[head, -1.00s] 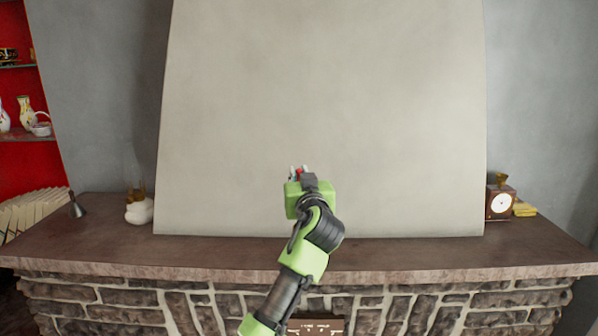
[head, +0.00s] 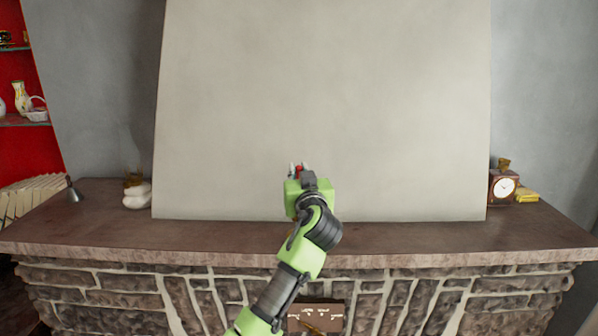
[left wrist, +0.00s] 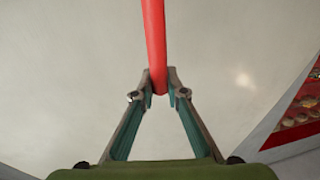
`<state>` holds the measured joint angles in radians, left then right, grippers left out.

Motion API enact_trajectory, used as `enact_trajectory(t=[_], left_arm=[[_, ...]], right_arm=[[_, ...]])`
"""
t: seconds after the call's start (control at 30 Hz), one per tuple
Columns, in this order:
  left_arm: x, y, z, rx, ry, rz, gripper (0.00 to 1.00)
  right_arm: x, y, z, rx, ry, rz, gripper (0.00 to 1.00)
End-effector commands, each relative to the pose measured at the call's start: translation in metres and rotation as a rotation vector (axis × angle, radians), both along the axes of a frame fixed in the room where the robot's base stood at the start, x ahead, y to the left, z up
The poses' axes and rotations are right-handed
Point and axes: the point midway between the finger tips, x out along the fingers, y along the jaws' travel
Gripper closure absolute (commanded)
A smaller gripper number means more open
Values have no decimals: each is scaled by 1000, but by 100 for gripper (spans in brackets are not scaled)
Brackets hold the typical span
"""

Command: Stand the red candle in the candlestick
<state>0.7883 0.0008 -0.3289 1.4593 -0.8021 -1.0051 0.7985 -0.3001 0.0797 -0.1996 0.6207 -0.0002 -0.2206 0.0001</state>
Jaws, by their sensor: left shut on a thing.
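My left gripper (head: 299,172) is in front of the large pale chimney panel, above the mantel shelf in the picture. It is shut on the red candle (head: 300,167), of which only a small red bit shows in the head view. In the left wrist view the candle (left wrist: 154,45) is a long red rod pinched near one end between the fingertips (left wrist: 160,88), running up out of the picture. My right gripper is not in view.
The stone mantel shelf (head: 400,238) is bare in the middle. A grey cone (head: 73,190) and a white rounded object (head: 137,196) stand at its left. A wooden clock (head: 503,186) and a yellow object (head: 526,196) stand at its right. Red shelves (head: 25,150) are far left.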

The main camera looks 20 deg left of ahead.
Motion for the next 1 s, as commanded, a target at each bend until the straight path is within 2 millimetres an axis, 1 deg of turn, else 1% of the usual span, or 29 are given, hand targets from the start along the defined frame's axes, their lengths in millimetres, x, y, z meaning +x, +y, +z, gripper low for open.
enact_trajectory(t=[0.17,0.53,1.0], left_arm=[[0,0,0,0,0,0,100],[-1,-1,-4,0,-1,-1,100],[-1,0,-4,0,-1,0,100]], right_arm=[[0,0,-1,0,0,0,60],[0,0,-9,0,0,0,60],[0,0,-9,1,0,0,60]])
